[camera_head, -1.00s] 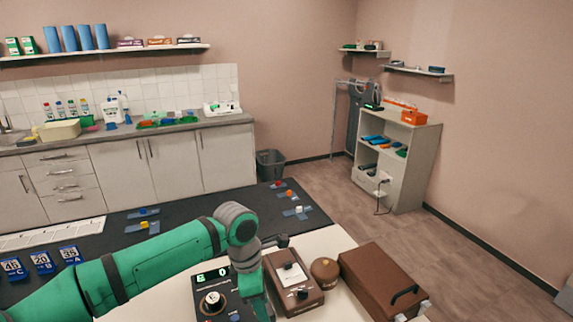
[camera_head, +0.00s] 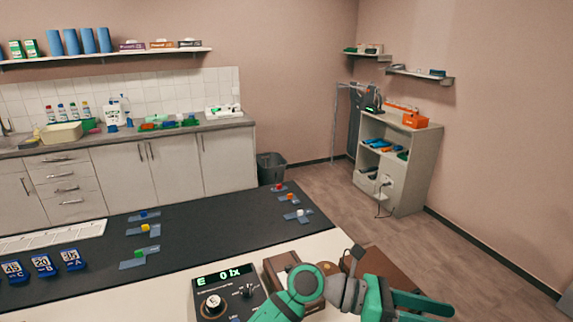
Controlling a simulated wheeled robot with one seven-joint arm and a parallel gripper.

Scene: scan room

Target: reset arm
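My green and grey arm reaches in from the bottom edge. My gripper (camera_head: 426,311) is at the lower right, its two green fingers pointing right. The fingers look apart with nothing between them, though the lower one is partly cut off by the frame edge. The gripper is in front of the brown case (camera_head: 362,266), which it and the wrist partly hide. I cannot tell whether they touch.
A black control box (camera_head: 228,290) with a lit display and a brown device (camera_head: 283,263) stand on the table beside my arm. The dark mat (camera_head: 200,240) holds small coloured blocks and blue number cards (camera_head: 42,264). The mat's middle is clear.

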